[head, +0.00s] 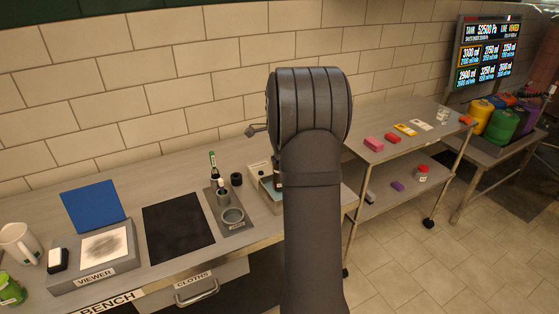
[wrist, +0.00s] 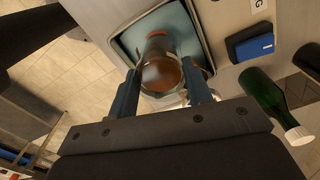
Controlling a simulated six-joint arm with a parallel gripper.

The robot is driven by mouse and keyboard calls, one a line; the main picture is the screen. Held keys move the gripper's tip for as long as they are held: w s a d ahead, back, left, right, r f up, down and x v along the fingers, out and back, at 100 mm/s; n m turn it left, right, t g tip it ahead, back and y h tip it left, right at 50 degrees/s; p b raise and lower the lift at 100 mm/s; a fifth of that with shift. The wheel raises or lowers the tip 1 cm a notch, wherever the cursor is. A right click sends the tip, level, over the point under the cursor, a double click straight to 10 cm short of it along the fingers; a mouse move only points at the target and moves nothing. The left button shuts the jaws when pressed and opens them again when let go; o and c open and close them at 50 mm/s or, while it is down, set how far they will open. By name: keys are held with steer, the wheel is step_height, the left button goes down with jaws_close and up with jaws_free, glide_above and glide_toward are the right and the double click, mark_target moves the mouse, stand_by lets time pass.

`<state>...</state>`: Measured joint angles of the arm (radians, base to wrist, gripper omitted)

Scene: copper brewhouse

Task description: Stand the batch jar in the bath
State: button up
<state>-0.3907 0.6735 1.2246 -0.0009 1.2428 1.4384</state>
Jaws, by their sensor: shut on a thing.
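The batch jar (wrist: 160,76) holds brown liquid and shows in the wrist view between the two blue fingers of my gripper (wrist: 161,70), which is shut on it. Behind the jar is the bath (wrist: 207,48), a pale-rimmed square basin with blue-green inside. The jar lies over the bath opening in this view; I cannot tell whether its base touches the bath floor. In the head view the bath (head: 257,172) stands on the bench, mostly hidden behind my arm, and my gripper is hidden too.
In the wrist view a blue-and-black block (wrist: 250,42) and a green bottle (wrist: 263,90) are close by on the right.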

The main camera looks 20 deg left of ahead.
steer(key=shift+f, duration=2.05)
steer(key=shift+f, duration=0.4)
steer(key=o, duration=1.2)
steer(key=shift+c, duration=0.2)
step_height(320, 180, up, 8)
steer(key=shift+f, duration=4)
